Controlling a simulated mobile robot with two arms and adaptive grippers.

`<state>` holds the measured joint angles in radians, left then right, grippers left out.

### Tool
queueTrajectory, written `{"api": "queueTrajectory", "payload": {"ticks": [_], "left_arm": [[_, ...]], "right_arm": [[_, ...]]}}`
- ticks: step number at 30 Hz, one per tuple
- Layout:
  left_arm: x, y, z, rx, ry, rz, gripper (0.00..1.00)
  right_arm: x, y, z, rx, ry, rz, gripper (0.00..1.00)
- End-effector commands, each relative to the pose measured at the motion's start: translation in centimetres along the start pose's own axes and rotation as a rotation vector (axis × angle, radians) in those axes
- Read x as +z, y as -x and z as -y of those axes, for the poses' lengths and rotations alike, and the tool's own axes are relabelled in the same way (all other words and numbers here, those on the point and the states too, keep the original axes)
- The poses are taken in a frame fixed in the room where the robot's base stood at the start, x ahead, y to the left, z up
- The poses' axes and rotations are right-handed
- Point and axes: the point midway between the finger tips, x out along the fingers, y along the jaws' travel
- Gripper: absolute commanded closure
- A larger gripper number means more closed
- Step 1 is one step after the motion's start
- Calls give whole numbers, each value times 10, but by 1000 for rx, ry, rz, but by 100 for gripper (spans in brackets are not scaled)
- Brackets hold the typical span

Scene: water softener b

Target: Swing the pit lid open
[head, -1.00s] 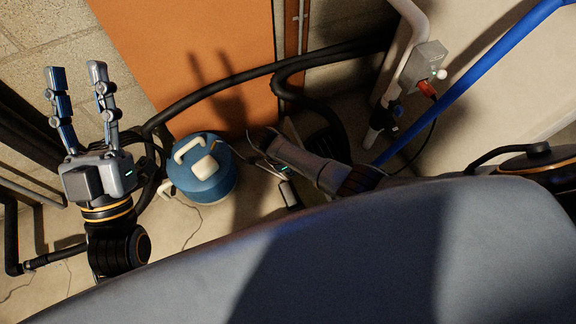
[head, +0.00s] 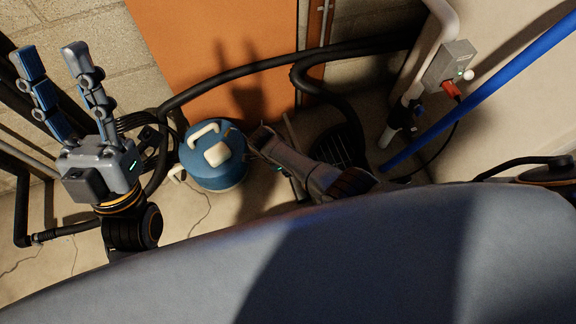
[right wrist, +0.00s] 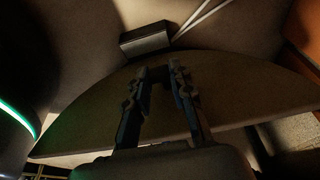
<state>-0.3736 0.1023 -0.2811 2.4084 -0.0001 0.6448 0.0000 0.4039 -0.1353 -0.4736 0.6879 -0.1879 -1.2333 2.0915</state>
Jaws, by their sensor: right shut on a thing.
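In the right wrist view, a dark flat half-round panel (right wrist: 240,92), which looks like the pit lid, spans the picture behind my fingers. My right gripper (right wrist: 158,75) is shut on a small dark part at its fingertips, apparently the lid's handle; the grip is too dark to see clearly. In the head view, my right gripper (head: 262,146) is small and partly hidden by its own arm, beside the blue tank. A dark slatted opening (head: 342,147) in the floor lies right of it, partly hidden by my arm. My left gripper (head: 52,68) is open and empty, raised at the left.
A blue round tank (head: 216,172) with pale handles stands on the floor left of my right gripper. Black hoses (head: 235,75) curve behind it. A blue pipe (head: 490,88) and a grey box (head: 448,62) are at the right. An orange panel (head: 215,40) stands behind.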

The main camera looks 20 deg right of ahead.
Motion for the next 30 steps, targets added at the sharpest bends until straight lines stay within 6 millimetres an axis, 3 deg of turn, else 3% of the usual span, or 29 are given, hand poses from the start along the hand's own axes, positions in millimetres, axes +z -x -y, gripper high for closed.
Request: {"api": "queueTrajectory", "payload": {"ticks": [8,9,12,23,30], "left_arm": [[0,0,0,0,0,0,60],[0,0,0,0,0,0,60],[0,0,0,0,0,0,60],[1,0,0,-1,1,3,60],[0,0,0,-1,1,2,60]], "right_arm": [[7,1,-2,2,0,14,100],[7,1,-2,2,0,14,72],[6,1,-1,2,0,12,55],[2,3,0,0,-1,6,55],[3,25,-1,-1,-1,8,55]]}}
